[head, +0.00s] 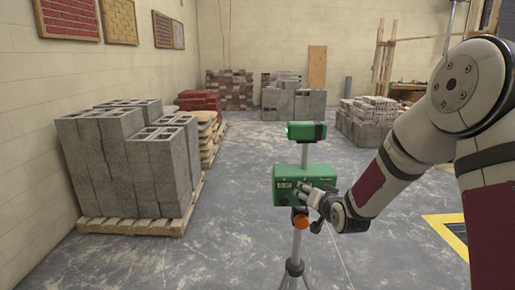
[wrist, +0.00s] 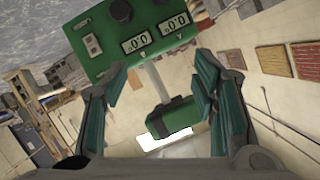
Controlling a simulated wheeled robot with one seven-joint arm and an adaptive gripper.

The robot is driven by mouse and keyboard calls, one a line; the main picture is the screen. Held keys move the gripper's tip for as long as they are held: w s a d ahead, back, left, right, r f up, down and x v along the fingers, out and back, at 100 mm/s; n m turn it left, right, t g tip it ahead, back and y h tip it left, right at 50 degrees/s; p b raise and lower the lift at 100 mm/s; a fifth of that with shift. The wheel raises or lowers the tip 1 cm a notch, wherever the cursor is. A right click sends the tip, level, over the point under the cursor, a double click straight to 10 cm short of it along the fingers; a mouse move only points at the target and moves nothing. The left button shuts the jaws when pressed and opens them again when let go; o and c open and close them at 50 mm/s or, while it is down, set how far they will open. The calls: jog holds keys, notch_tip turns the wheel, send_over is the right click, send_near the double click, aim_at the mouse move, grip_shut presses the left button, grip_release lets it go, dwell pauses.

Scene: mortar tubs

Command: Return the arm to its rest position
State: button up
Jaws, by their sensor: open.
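My arm (head: 385,180) reaches in from the right in the head view. My gripper (head: 309,195) is at the front of a green box with a small display, mounted on a tripod. In the wrist view my gripper (wrist: 160,85) has its fingers spread apart with nothing held between them. The green box (head: 285,180) has a second green part (head: 306,131) above it on a post. In the wrist view the green box (wrist: 128,30) shows two displays reading 0.0 and a dark knob. Whether the fingers touch the box, I cannot tell.
The tripod (head: 296,262) stands on the grey floor just below my gripper. Grey blocks (head: 130,155) sit on a pallet (head: 135,224) at left. More block stacks (head: 294,104) stand at the back. A yellow floor marking (head: 447,232) is at right. Floor left of the tripod is clear.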

jog(key=s+d+r+n+g+h, duration=0.1)
jog(key=s+r+g, duration=0.1)
jog(key=s+r, duration=0.6)
jog(key=s+d+r+n+g+h, duration=0.15)
jog(key=s+r, duration=0.35)
jog(key=s, duration=0.5)
jog(key=s+r+n+g, duration=0.1)
jog(key=s+g, duration=0.3)
jog(key=s, duration=2.1)
jog(key=shift+a+r+g, duration=0.2)
jog(key=shift+r+g, duration=0.15)
jog(key=shift+r, duration=0.05)
